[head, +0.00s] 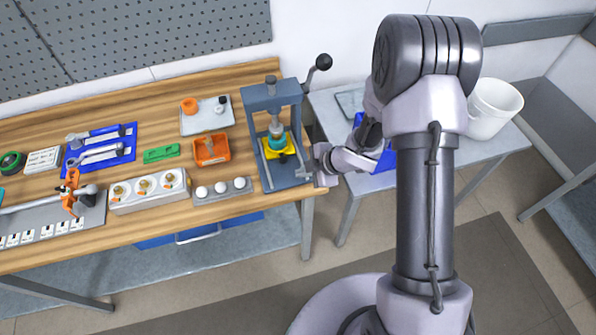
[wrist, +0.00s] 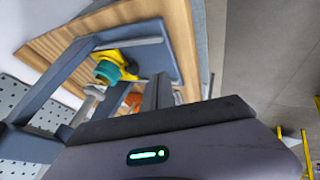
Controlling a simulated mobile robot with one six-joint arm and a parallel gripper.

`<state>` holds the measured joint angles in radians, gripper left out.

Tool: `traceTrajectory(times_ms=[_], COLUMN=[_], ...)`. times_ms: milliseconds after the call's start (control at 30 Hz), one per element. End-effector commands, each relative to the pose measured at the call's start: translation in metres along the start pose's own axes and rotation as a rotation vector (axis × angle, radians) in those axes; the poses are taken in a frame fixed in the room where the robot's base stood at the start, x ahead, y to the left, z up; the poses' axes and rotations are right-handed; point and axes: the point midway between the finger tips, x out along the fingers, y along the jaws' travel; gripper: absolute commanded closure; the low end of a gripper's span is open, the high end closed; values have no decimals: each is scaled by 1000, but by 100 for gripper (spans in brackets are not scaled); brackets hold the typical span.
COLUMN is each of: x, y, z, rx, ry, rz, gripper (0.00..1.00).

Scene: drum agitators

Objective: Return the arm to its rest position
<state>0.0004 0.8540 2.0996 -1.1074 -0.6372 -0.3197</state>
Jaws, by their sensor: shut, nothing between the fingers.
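My gripper (head: 304,176) is at the right end of the workbench, beside the blue-grey press frame (head: 277,95). It looks close to the frame's right side; I cannot tell whether they touch. The gripper is shut with nothing in it. My arm reaches down from the upper right and bends left to the press. In the wrist view the press frame (wrist: 65,78) fills the left side, with a teal part on a yellow piece (wrist: 128,61) at its base. The housing at the bottom of that view hides part of the scene.
The press handle with a black knob (head: 323,62) sticks out to the right. An orange bin (head: 211,150), a white block with brass fittings (head: 148,191) and other parts lie left on the bench. A side table (head: 468,152) with a white bucket (head: 494,107) stands right. Floor in front is open.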

Motion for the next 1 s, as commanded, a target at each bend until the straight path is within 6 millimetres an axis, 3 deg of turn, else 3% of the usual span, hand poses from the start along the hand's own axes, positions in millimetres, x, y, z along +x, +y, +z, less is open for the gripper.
traceTrajectory(times_ms=[33, 200, 433, 533, 567, 633, 700, 767, 833, 900, 1000], x=[-18, -52, -63, -71, -79, -114, -166, -206, -238, -251, -249], y=[2, 0, -2, 14, 24, 50, 55, 38, -2, -47, -102], z=[-2, -1, 0, 13, 22, 46, 62, 64, 52, 28, -13], rx=[2, 2, 3, 58, 107, 294, 572, 838, 1163, 1462, 1788], ry=[-1, -1, -1, -73, -126, -280, -412, -469, -466, -401, -268], rz=[2, -2, -5, 47, 86, 221, 382, 499, 594, 627, 579], gripper=[100, 100, 100, 100, 100, 100, 100, 100, 100, 100, 100])
